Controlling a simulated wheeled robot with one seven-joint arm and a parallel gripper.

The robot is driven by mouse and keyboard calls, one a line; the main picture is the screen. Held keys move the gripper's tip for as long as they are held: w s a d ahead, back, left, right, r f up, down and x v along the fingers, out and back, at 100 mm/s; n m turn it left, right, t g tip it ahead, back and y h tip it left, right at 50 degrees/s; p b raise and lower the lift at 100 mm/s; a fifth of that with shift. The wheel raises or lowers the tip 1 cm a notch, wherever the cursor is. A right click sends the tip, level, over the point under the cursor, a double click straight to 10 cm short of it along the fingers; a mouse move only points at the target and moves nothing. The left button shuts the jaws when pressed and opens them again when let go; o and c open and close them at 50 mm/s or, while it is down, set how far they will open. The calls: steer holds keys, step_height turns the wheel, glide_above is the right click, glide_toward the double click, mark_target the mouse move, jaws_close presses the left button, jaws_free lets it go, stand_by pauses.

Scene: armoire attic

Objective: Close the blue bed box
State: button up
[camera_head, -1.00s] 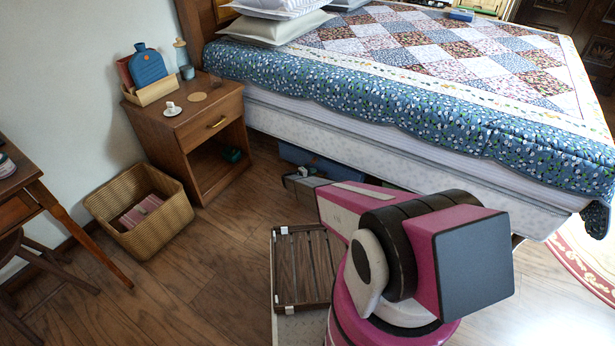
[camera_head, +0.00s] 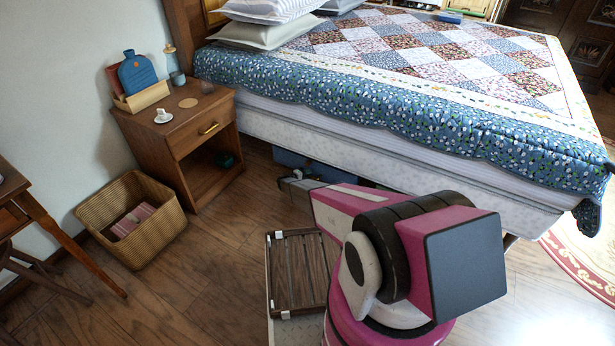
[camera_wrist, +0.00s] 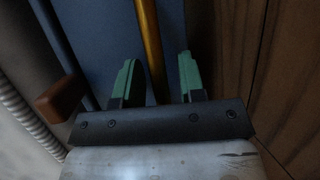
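The blue bed box (camera_head: 290,159) shows as a blue strip low under the near side of the bed, partly hidden by the bed and my arm. In the wrist view a broad blue surface (camera_wrist: 100,35), likely the box, fills the upper middle. A gold bar or edge (camera_wrist: 148,40) runs along it. My gripper (camera_wrist: 159,75) is open, its two green-tipped fingers apart with the gold strip showing between them; I cannot tell whether they touch anything. In the head view my gripper (camera_head: 290,181) is small and dark beside the box.
A wooden nightstand (camera_head: 203,128) stands left of the box. A wicker basket (camera_head: 165,235) is on the floor further left. A slatted wooden frame (camera_head: 297,270) lies low in front of the bed. In the wrist view a brown knob-like piece (camera_wrist: 61,98) sits left of the fingers.

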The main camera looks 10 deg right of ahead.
steer(key=shift+s, duration=0.1)
steer(key=v, duration=1)
steer(key=shift+s+a, duration=0.2)
steer(key=shift+a, duration=0.15)
steer(key=shift+r, duration=0.1)
steer(key=s+d+r+m+g+y, duration=0.2)
steer(key=s+d+r, duration=0.2)
steer(key=s+r, duration=0.4)
steer(key=s+d+r+m+g+y, duration=0.1)
steer(key=s+d+r+g, duration=0.25)
steer(key=s+r, duration=0.4)
steer(key=s+d+r+m+g+y, duration=0.2)
steer(key=s+d+r, duration=0.25)
steer(key=r, duration=0.55)
steer(key=s+a+r+m+y, duration=0.1)
steer(key=s+r+y, duration=0.7)
steer(key=s+r, duration=1.3)
steer(key=shift+s+a+m+y, duration=0.2)
steer(key=shift+s+m+y, duration=0.2)
steer(key=shift+s, duration=0.45)
